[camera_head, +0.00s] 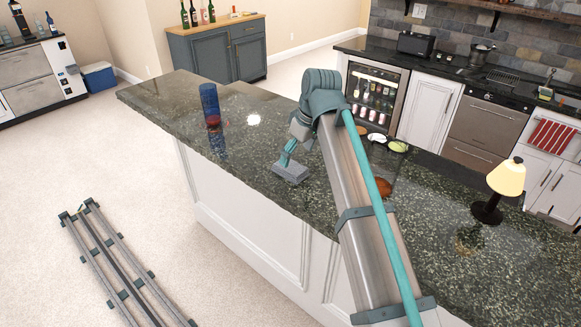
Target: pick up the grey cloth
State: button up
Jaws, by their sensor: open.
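The grey cloth (292,173) lies on the dark speckled stone counter (255,158), near the edge that faces the pale carpet. It looks like a small, flat, grey slab. My gripper (285,163) is open and points down at the cloth's upper left part, with the fingertips at or just above it. I cannot tell whether they touch it. The fingertips are small in this view, and my arm covers the counter to the right of the cloth.
A lit table lamp (505,180) stands farther right. The counter between glass and cloth is clear.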

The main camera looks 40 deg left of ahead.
aim_at(291, 167)
jog(key=shift+p+x, duration=1.2)
jog(key=shift+x, duration=1.6)
jog(key=shift+a, duration=0.15)
jog(key=c, duration=1.2)
jog(key=shift+r, duration=0.1)
jog(key=shift+c, duration=0.2)
jog(key=shift+w+r, duration=0.1)
jog(key=shift+r, duration=0.3)
jog(key=shift+a+r+b, duration=0.1)
jog(key=shift+r+b, duration=0.45)
jog(key=shift+r, duration=0.45)
jog(key=s+d+r+b, duration=0.4)
jog(key=s+d+r, duration=0.6)
jog(key=shift+b, duration=0.3)
jog(key=shift+w+d, duration=0.1)
